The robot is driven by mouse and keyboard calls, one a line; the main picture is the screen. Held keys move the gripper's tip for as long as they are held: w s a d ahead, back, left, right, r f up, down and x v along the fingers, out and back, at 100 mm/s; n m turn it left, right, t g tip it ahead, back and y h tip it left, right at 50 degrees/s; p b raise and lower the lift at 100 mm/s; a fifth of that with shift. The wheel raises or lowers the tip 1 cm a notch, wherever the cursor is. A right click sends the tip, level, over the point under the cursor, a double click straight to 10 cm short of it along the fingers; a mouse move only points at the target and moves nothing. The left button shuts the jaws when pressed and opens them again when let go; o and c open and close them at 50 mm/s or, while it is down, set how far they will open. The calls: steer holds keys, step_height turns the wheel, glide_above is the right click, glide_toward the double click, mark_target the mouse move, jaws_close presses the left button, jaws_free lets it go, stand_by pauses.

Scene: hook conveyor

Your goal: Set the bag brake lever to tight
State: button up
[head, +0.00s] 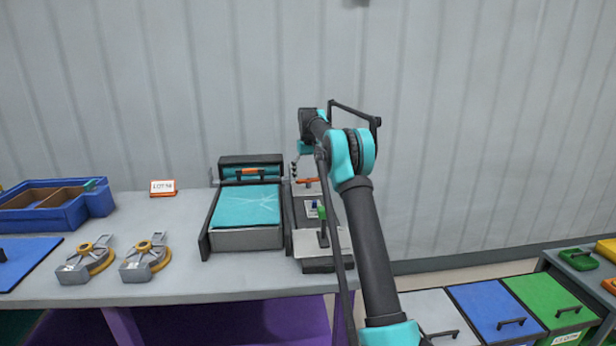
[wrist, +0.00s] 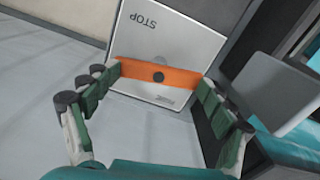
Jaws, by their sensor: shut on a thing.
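In the wrist view my gripper (wrist: 160,82) has its two fingers at either end of an orange bar (wrist: 140,71), closed on it. The bar lies across a pale plate (wrist: 185,45) with a dark round pivot at its middle. The plate reads STOP at one end; the small word at the other end is too small to read. In the head view the orange bar (head: 307,181) lies right of the teal-topped machine (head: 246,206), and my gripper is mostly hidden by my arm. A green-topped upright lever (head: 322,226) stands nearer on a grey base; I cannot tell which is the bag brake lever.
Two grey and yellow clamp-like parts (head: 146,259) lie on the grey table (head: 180,290). A blue bin (head: 55,205) and a LOT sign (head: 162,188) stand further left. Lidded bins (head: 495,312) stand low on the right. A ribbed wall is behind.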

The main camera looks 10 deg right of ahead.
mark_target(309, 179)
steer(key=shift+d+f+m, duration=0.15)
steer(key=shift+d+m, duration=0.05)
steer(key=shift+m, duration=0.9)
steer(key=o, duration=1.1)
steer(key=shift+c, duration=0.2)
steer(key=shift+a+r, duration=0.1)
steer(key=shift+r, duration=0.2)
step_height(309, 179, up, 12)
steer(key=shift+f, duration=0.25)
steer(key=shift+s, duration=0.1)
